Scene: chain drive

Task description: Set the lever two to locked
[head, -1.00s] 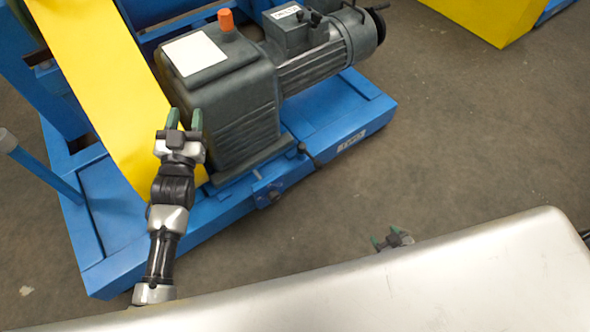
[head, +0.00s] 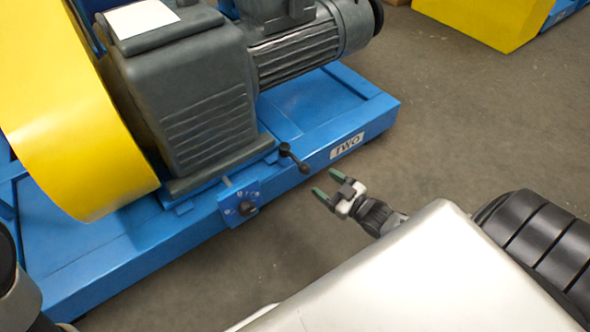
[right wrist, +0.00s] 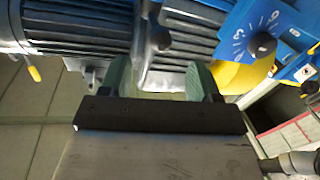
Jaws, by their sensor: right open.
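The lever (head: 294,158) beside the plate marked TWO (head: 347,146) is a short dark arm with a black knob, slanting down to the right from its pivot on the blue base. My right gripper (head: 326,184) is open and empty, just below and right of the lever's knob, with a small gap. In the right wrist view, the lever (right wrist: 146,55) shows beyond and between my green fingertips (right wrist: 158,72). I cannot read which lever position is locked. My left gripper is out of view.
A blue dial plate with a black knob (head: 245,208) is on the base's front face, left of the lever. The grey gearbox (head: 195,100) and motor (head: 298,55) stand behind, with a yellow guard (head: 75,130) at left. Open floor (head: 450,120) lies to the right.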

